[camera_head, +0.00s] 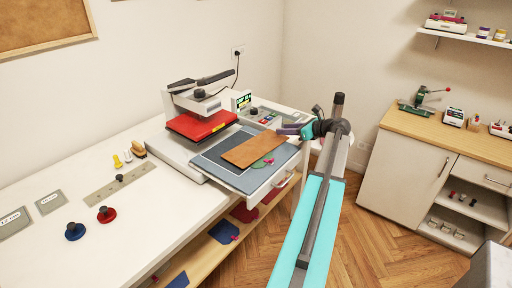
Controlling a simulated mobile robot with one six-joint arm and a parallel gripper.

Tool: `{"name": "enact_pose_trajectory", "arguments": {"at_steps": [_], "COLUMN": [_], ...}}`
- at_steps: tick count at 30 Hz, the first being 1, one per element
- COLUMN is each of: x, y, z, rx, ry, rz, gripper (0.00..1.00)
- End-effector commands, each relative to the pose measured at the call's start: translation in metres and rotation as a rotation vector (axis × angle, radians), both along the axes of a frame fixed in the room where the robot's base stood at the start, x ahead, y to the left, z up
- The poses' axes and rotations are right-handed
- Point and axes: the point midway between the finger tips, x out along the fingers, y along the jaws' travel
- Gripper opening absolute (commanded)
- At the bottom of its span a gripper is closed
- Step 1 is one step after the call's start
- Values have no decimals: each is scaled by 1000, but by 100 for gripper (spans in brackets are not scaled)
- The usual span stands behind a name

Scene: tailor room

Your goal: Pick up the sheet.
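A flat brown rectangular sheet (253,149) lies at a slant on the blue-grey lower plate (243,184) of a heat press on the white table. Part of a small green piece with a pink mark (264,163) shows at the sheet's front right edge. My gripper (284,130), at the end of the turquoise arm, is just right of the sheet's far right corner and points left. It appears apart from the sheet, but its height above the plate is hard to judge. Its fingers are small and seen from the side, so their opening is unclear.
The press's red upper plate (201,124) is raised behind the sheet. Blue (75,231) and red (105,214) knobbed discs and a ruler-like strip (114,185) lie on the table at left. Wooden floor is open at right.

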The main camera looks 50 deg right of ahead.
Motion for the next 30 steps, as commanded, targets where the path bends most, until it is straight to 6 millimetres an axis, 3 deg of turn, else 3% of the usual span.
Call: {"name": "enact_pose_trajectory", "arguments": {"at_steps": [9, 25, 26, 30], "x": [26, 26, 25, 25], "y": [-3, -3, -3, -3], "z": [-11, -12, -12, -12], "rx": [0, 0, -1, 0], "ry": [0, 0, 0, 0], "rz": [-1, -1, -2, -2], "gripper": [35, 35, 33, 10]}}
